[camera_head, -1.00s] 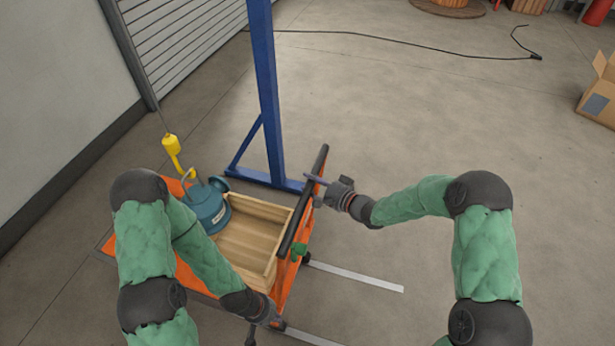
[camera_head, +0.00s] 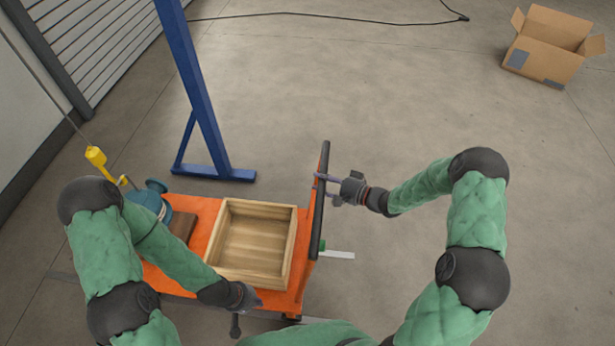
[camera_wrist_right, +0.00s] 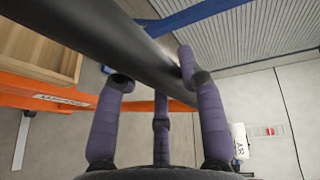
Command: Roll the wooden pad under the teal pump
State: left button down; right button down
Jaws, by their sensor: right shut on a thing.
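The teal pump (camera_head: 152,196) is at the left end of the orange cart (camera_head: 208,208), below a yellow hook (camera_head: 96,157), partly hidden by my left arm. A brown wooden pad (camera_head: 181,226) lies on the cart just right of the pump; part is hidden, and I cannot tell whether they overlap. My right gripper (camera_head: 328,188) is shut on the cart's black handle bar (camera_head: 321,200); the bar (camera_wrist_right: 110,40) crosses the fingers in the right wrist view. My left gripper (camera_head: 238,318) is at the cart's near edge; its fingers are too unclear to read.
An open wooden crate (camera_head: 254,243) sits on the cart between pad and handle. A blue gantry post (camera_head: 190,80) and its foot (camera_head: 215,173) stand behind the cart. A cardboard box (camera_head: 548,50) and a black cable (camera_head: 330,20) are far off. Floor to the right is clear.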

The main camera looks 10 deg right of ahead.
jog(key=shift+s+d, duration=0.25)
jog(key=shift+d, duration=0.25)
jog(key=shift+a, duration=0.1)
jog(key=c, duration=0.7)
grip_release()
jog(key=shift+c, duration=0.2)
jog(key=v, duration=1.2)
